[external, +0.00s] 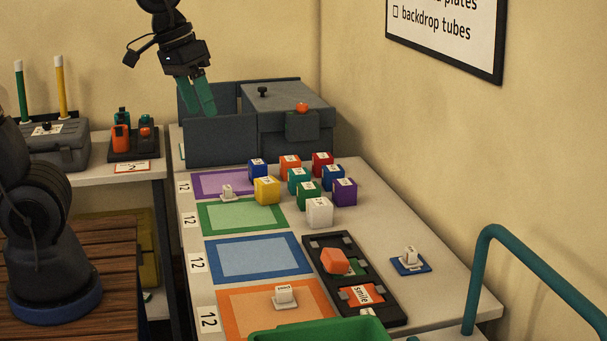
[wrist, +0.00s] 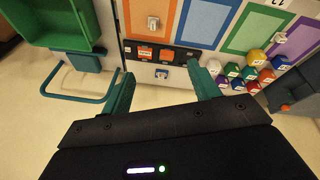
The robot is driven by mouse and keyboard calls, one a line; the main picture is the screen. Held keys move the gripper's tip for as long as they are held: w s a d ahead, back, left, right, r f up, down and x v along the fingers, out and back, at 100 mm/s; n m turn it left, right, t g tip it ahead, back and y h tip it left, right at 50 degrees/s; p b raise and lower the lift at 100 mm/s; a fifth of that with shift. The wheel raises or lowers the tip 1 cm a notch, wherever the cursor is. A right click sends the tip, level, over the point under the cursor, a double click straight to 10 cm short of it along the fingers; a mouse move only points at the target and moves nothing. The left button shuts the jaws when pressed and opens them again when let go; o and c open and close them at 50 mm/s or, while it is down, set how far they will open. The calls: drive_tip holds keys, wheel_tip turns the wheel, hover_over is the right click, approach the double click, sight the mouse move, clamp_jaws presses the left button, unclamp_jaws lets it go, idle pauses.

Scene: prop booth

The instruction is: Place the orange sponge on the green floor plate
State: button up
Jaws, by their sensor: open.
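The orange sponge (external: 335,261) rests on a black tray (external: 318,241) on the white table. The green floor plate (external: 235,216), a green-bordered rectangle with a pale green middle, lies between the purple and blue plates and looks mostly bare; it also shows in the wrist view (wrist: 254,30). My gripper (external: 202,95) is high above the far end of the table, near the grey box, away from the sponge. Its fingers are open and empty in the wrist view (wrist: 161,76). The tray shows there with two small orange patches; I cannot clearly tell which is the sponge.
Several coloured cubes (external: 300,174) stand right of the purple and green plates. A grey box (external: 290,120) stands at the table's far end. A white piece (external: 284,294) sits on the orange plate, another on a blue pad (external: 410,266). A green bin (external: 318,332) is in front.

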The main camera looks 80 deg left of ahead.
drive_tip(key=s+m+t, duration=0.1)
drive_tip(key=s+m, duration=0.3)
drive_tip(key=s, duration=0.4)
drive_tip(key=shift+s+d+r+y, duration=0.15)
drive_tip(key=shift+s+r+y, duration=0.15)
drive_tip(key=shift+r, duration=0.15)
idle(1.2)
drive_tip(key=o, duration=0.5)
drive_tip(key=shift+o, duration=0.2)
drive_tip(key=shift+w, duration=0.1)
